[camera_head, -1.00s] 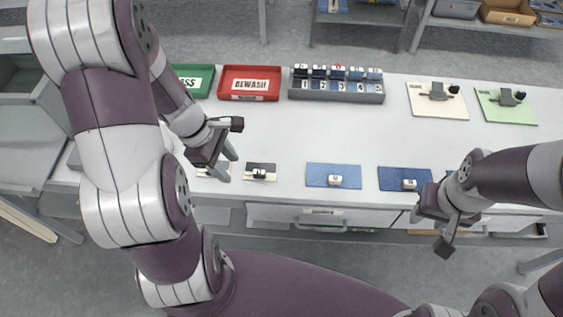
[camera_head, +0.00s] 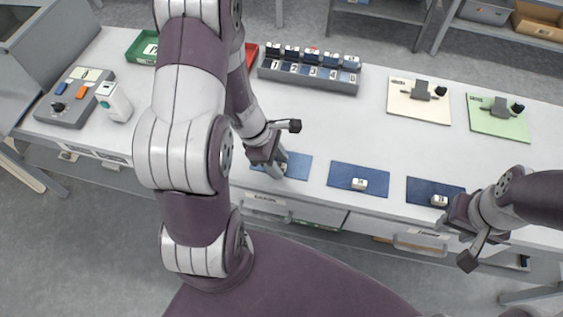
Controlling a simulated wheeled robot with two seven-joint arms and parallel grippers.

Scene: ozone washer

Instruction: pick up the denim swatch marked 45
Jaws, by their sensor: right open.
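Three denim swatches lie in a row along the table's front edge: a mid-blue one (camera_head: 300,162), another blue one (camera_head: 343,172) and a dark navy one (camera_head: 420,187). The latter two carry small white tags whose marks are too small to read, so I cannot tell which is 45. My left gripper (camera_head: 275,168) points down at the mid-blue swatch and covers part of it and its tag; contact and jaw opening are unclear. My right gripper (camera_head: 478,248) is open and empty, at the front edge to the right of the navy swatch.
A numbered rack (camera_head: 308,80) stands at the back, near a green tray (camera_head: 141,47) and a partly hidden red tray (camera_head: 251,52). Cream (camera_head: 418,114) and green (camera_head: 498,128) boards lie right. A control box (camera_head: 75,98) and white bottle (camera_head: 114,102) stand left. The middle is clear.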

